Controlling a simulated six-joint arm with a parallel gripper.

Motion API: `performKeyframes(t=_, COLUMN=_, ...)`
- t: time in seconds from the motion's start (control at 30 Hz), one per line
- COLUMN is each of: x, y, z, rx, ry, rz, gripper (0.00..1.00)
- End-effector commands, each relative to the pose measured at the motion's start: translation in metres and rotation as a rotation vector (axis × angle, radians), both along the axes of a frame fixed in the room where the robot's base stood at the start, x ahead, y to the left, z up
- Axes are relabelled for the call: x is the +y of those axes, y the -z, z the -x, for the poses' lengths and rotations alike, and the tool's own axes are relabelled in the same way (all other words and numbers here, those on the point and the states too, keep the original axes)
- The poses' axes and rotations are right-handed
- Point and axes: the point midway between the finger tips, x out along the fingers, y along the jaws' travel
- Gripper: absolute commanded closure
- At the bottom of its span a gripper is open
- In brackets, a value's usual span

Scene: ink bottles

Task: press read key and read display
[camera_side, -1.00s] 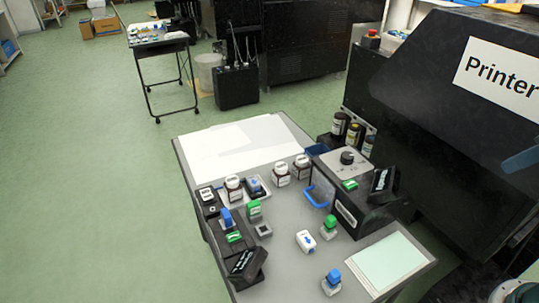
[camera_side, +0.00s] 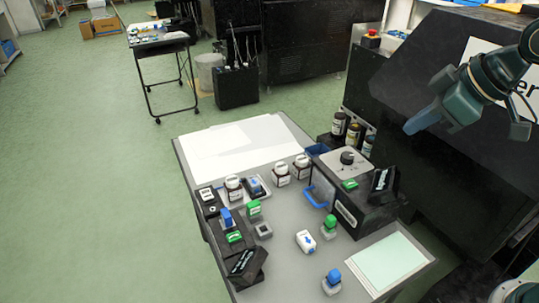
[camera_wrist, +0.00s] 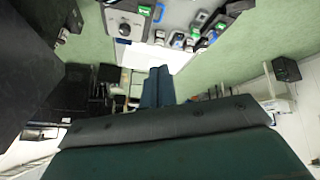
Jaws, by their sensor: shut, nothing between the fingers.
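A black box with a grey top, a dial (camera_side: 347,157) and a green key (camera_side: 349,184) stands at the right of the grey table. A tilted black display (camera_side: 382,182) with pale lettering is beside that key. A second black unit at the left front has another green key (camera_side: 233,237) and a tilted black display (camera_side: 245,264). I cannot tell which key is the read key, and the lettering is too small to read. My gripper (camera_side: 411,128) is shut and empty, in the air right of the box. Its blue fingers (camera_wrist: 157,74) show in the wrist view.
White-capped bottles (camera_side: 282,175) and several stamp-like blocks, blue (camera_side: 333,277) and green (camera_side: 329,223), stand on the table. Dark bottles (camera_side: 338,124) stand behind the box. A large black printer (camera_side: 420,85) rises at the right. Pale sheets (camera_side: 235,145) lie at the back left.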

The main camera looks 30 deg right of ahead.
Motion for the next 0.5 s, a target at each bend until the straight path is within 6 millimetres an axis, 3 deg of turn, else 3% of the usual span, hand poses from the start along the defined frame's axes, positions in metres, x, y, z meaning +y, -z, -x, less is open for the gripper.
performKeyframes(t=0.5, x=0.077, y=0.037, z=-0.083, rx=-0.087, ry=-0.295, rz=0.072, gripper=1.00)
